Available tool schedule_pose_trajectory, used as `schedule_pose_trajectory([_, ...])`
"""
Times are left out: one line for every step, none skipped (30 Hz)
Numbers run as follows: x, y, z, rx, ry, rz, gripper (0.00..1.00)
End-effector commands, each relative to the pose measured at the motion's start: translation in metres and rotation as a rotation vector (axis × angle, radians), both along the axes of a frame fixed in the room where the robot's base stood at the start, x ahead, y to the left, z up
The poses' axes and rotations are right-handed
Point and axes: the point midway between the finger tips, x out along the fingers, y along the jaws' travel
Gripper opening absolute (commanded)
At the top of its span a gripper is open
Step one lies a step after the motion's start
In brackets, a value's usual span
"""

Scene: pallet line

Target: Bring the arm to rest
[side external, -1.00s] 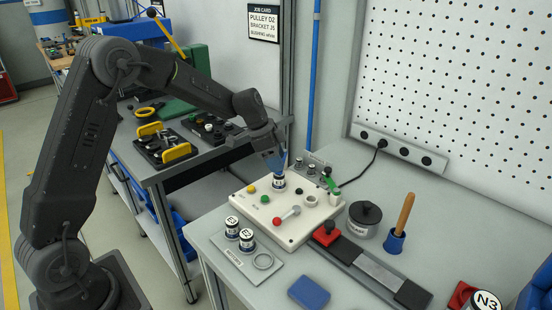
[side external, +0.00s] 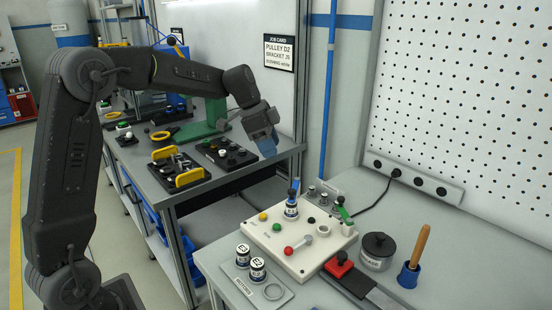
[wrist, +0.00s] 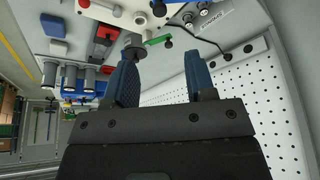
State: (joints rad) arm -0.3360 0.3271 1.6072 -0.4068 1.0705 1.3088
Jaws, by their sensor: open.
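My gripper (side external: 267,147) is raised in the air in the side view, clear of the white control panel (side external: 280,260). Its blue fingers are apart with nothing between them, as the wrist view (wrist: 158,72) also shows. A labelled cylinder (side external: 291,210) with a blue top stands upright on the panel, apart from the fingers. In the wrist view, part of the panel (wrist: 116,12) with its green lever (wrist: 158,40) lies beyond the fingertips.
Two labelled cylinders (side external: 258,270) stand on a plate at the panel's near left. Another bench with black fixtures (side external: 226,154) is behind. A pegboard (side external: 470,110) rises at the right.

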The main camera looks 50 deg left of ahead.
Motion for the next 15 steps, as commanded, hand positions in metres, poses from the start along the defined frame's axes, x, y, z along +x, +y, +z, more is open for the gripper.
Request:
schedule_pose_trajectory([-0.0009, 0.001, 0.0027, 0.0, 0.0, 0.0, 0.5])
schedule_pose_trajectory([-0.0013, 0.0012, 0.0036, 0.001, 0.001, 0.0, 0.5])
schedule_pose_trajectory([-0.0016, 0.0014, 0.0043, 0.0, 0.001, 0.0, 0.5])
schedule_pose_trajectory([-0.0017, 0.0015, 0.0047, 0.0, 0.001, 0.0, 0.5])
schedule_pose_trajectory([-0.0018, 0.0016, 0.0048, 0.0, 0.001, 0.0, 0.5])
schedule_pose_trajectory([-0.0018, 0.0016, 0.0048, 0.0, 0.001, 0.0, 0.5])
schedule_pose_trajectory([-0.0018, 0.0016, 0.0047, 0.0, 0.001, 0.0, 0.5])
schedule_pose_trajectory([-0.0018, 0.0016, 0.0047, 0.0, 0.001, 0.0, 0.5])
schedule_pose_trajectory([-0.0018, 0.0016, 0.0047, 0.0, 0.001, 0.0, 0.5])
schedule_pose_trajectory([-0.0018, 0.0016, 0.0047, 0.0, 0.001, 0.0, 0.5])
schedule_pose_trajectory([-0.0017, 0.0015, 0.0047, 0.0, 0.001, 0.0, 0.5])
schedule_pose_trajectory([-0.0023, 0.001, 0.0051, 0.0, 0.001, 0.001, 0.5])
schedule_pose_trajectory([-0.0033, 0.0001, 0.0059, 0.001, 0.002, 0.003, 0.5])
schedule_pose_trajectory([-0.0053, -0.0016, 0.0074, 0.004, 0.002, 0.008, 0.5])
schedule_pose_trajectory([-0.0099, -0.0052, 0.0105, 0.006, 0.004, 0.02, 0.5])
